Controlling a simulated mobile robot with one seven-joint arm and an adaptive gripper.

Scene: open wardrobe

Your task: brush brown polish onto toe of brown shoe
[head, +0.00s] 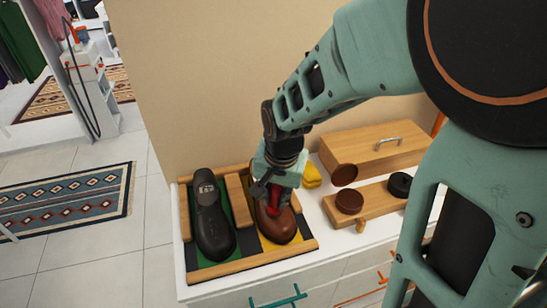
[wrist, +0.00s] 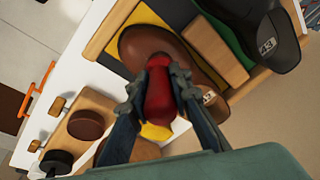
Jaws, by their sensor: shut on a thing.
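The brown shoe (head: 281,229) lies in the right bay of a wooden tray (head: 252,262), on yellow lining, toe toward the tray's front. In the wrist view its toe (wrist: 135,42) is at upper middle. My gripper (head: 271,192) is above the shoe, shut on a red-handled brush (head: 276,197). In the wrist view my gripper (wrist: 158,88) holds the red handle (wrist: 159,92) between both fingers. The brush's working end is hidden, so I cannot tell whether it touches the leather. A round brown polish tin (head: 349,202) sits on a wooden board to the right.
A black shoe (head: 211,222) lies on green lining in the left bay, past a wooden divider (head: 238,200). A black tin (head: 399,184), a brown round piece (head: 344,174), a yellow cloth (head: 311,175) and a wooden box (head: 374,150) stand right and behind.

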